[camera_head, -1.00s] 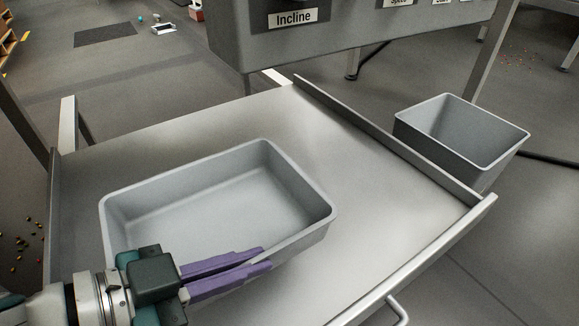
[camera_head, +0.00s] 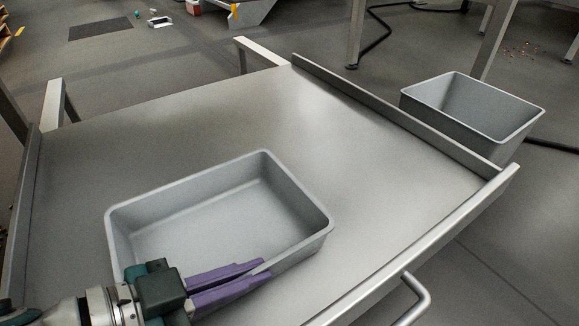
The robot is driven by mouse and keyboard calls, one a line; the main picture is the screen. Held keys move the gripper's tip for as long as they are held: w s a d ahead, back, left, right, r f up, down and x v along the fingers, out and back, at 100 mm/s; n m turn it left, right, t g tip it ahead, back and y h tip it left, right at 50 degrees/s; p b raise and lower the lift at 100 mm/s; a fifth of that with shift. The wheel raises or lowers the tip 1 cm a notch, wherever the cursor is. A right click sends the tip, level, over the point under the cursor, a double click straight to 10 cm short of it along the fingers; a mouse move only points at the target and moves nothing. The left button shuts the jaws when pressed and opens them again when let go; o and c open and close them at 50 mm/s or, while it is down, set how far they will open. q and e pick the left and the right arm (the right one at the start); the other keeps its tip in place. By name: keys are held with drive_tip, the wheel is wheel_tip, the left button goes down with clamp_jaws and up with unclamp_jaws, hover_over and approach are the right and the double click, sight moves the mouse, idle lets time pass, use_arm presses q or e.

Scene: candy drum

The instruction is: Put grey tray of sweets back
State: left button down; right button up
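A grey rectangular tray (camera_head: 280,195) with a raised rim is over the metal table surface, left of the middle; it looks empty inside. My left gripper (camera_head: 240,280), with purple fingers, reaches in from the lower left. Its fingers lie on either side of the tray's near wall and are shut on the rim. I cannot tell whether the tray's base touches the table or hangs just above it. My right gripper is out of view.
The metal table (camera_head: 370,210) has raised side edges and a bar handle (camera_head: 420,295) at the near right. A second grey bin (camera_head: 470,112) stands beyond its right edge. The table's back and right parts are clear. Table-like legs stand on the floor behind.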

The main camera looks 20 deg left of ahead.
use_arm(q)
drive_tip(key=c, duration=1)
unclamp_jaws()
drive_tip(key=shift+f, duration=0.1)
drive_tip(key=shift+c, duration=0.2)
drive_tip(key=shift+s+a+r, duration=0.1)
drive_tip(key=shift+s+r, duration=0.05)
drive_tip(key=shift+r, duration=0.15)
drive_tip(key=p+v, duration=0.6)
drive_tip(key=v, duration=0.5)
drive_tip(key=w+a+r+n+y, duration=0.2)
drive_tip(key=w+n+y, duration=0.3)
drive_tip(key=w+y, duration=0.15)
drive_tip(key=s+r+n+g, duration=0.1)
drive_tip(key=s+r+g, duration=0.1)
drive_tip(key=s, duration=0.3)
drive_tip(key=s+d+r+n+g+y, duration=0.1)
drive_tip(key=s+r+g, duration=0.1)
drive_tip(key=s+g, duration=0.2)
drive_tip(key=shift+s+d+r+g, duration=0.2)
drive_tip(key=shift+s+r+g, duration=0.1)
drive_tip(key=shift+s+g, duration=0.15)
drive_tip(key=shift+y, duration=0.25)
